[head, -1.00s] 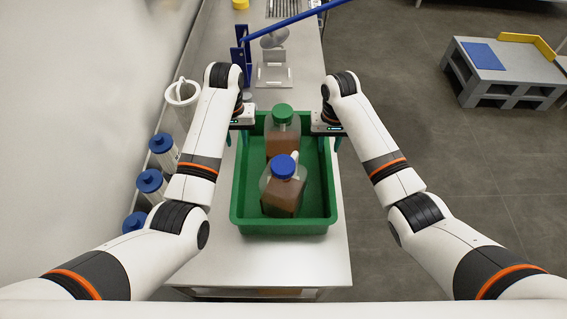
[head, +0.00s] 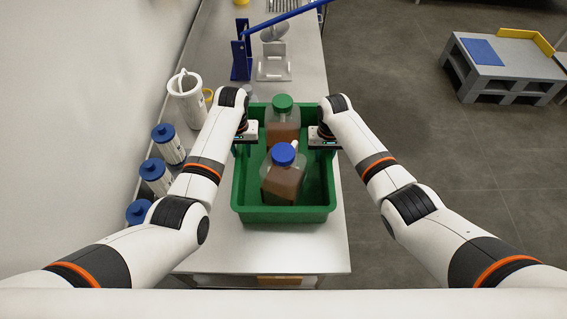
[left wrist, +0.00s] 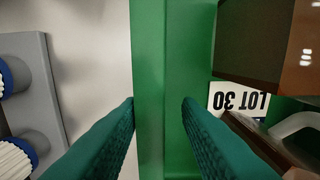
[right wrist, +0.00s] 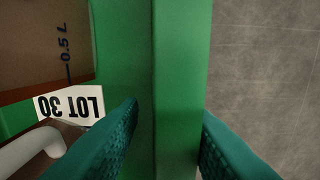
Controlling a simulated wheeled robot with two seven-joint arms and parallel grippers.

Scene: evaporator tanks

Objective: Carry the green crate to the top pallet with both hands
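The green crate (head: 285,214) stands on the white bench, holding two bottles. One bottle has a green cap (head: 282,102). The nearer bottle has a blue cap (head: 283,154). My left gripper (head: 240,148) is at the crate's left wall. In the left wrist view its two teal fingers (left wrist: 158,112) straddle the rim, apart, one on each side. My right gripper (head: 326,148) is at the right wall. In the right wrist view its fingers (right wrist: 170,112) also straddle the rim, apart. The top pallet (head: 496,54) is grey, at the upper right.
Blue-capped containers (head: 166,142) and a white jug (head: 186,96) line the bench's left side by the wall. A blue stand (head: 241,58) with a long blue bar is behind the crate. The pallet carries a blue mat (head: 483,52) and yellow edging (head: 528,40). Grey floor to the right is clear.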

